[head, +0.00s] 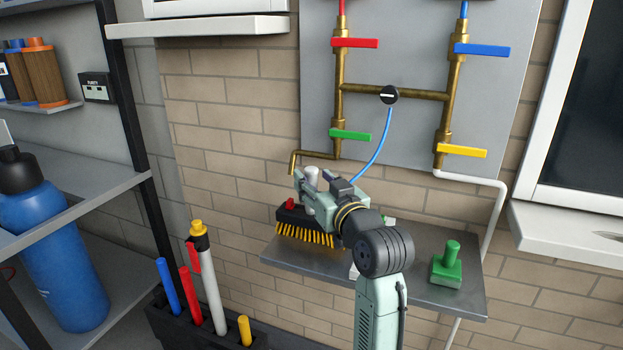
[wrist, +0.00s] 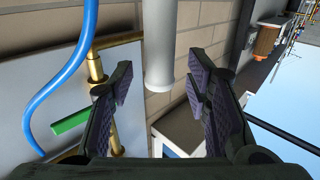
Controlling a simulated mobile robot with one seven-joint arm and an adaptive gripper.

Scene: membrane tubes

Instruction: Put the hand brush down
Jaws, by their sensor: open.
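The hand brush (head: 310,236) has a dark block and yellow bristles. It sits bristles down at the left end of the grey metal shelf (head: 405,285). A pale upright cylinder (head: 311,174), which looks like its handle, rises above the block. My gripper (head: 312,186) is over the brush. In the wrist view my gripper (wrist: 165,95) is open, with a finger on each side. The pale cylinder (wrist: 158,45) shows between and beyond the fingertips, with a gap on both sides. My arm hides part of the brush and of the shelf.
A green block with a knob (head: 446,268) stands at the shelf's right. Brass pipes with coloured levers (head: 354,43) and a blue hose (head: 380,145) are behind. A brass spout (head: 294,160) is close to my gripper. A black bin (head: 180,330) with coloured tubes stands lower left.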

